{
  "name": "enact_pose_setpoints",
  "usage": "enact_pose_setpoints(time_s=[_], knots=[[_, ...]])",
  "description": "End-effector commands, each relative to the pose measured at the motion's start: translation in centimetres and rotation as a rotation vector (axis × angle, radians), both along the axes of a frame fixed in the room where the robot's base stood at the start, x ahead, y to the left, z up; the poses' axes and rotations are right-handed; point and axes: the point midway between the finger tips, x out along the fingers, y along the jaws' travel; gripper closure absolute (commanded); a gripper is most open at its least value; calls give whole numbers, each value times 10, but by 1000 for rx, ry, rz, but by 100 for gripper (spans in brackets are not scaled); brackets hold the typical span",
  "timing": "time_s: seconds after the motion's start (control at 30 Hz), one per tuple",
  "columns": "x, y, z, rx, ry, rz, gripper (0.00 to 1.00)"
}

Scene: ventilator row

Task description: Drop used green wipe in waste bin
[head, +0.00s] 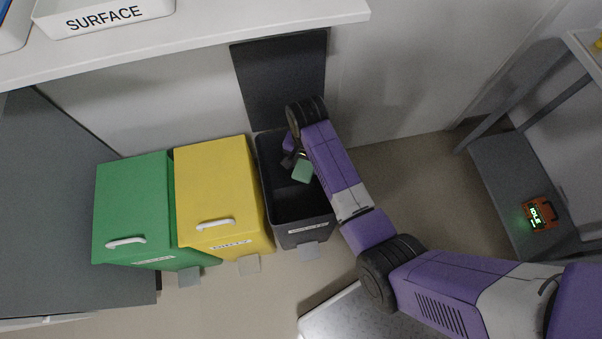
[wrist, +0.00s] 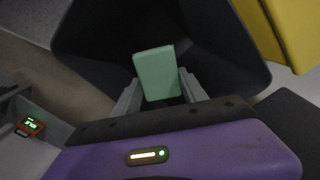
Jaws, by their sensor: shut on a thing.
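The green wipe (head: 302,171) is a small pale green block at the end of my arm; it also shows in the wrist view (wrist: 157,72). My gripper (wrist: 160,92) is shut on it, with one grey finger on each side. The waste bin (head: 305,232) is dark grey, with its lid (head: 282,80) standing up against the wall behind. My gripper and the wipe are over the bin's open mouth. In the wrist view the dark bin (wrist: 235,55) lies beyond the wipe. The exact height of the wipe relative to the rim is hard to tell.
A yellow bin (head: 215,185) and a green bin (head: 132,205), both with shut lids, stand left of the waste bin. A white counter (head: 230,25) with a tray labelled SURFACE (head: 105,15) is above. An orange device reading IDLE (head: 540,213) sits on a grey shelf at right.

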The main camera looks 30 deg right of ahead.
Motion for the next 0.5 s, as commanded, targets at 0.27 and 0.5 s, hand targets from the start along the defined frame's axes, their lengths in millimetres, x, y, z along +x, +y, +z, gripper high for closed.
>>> enact_pose_setpoints(time_s=[0.27,0.5], knots=[[0,0,1,0,0,0,25],[0,0,1,0,0,0,25]])
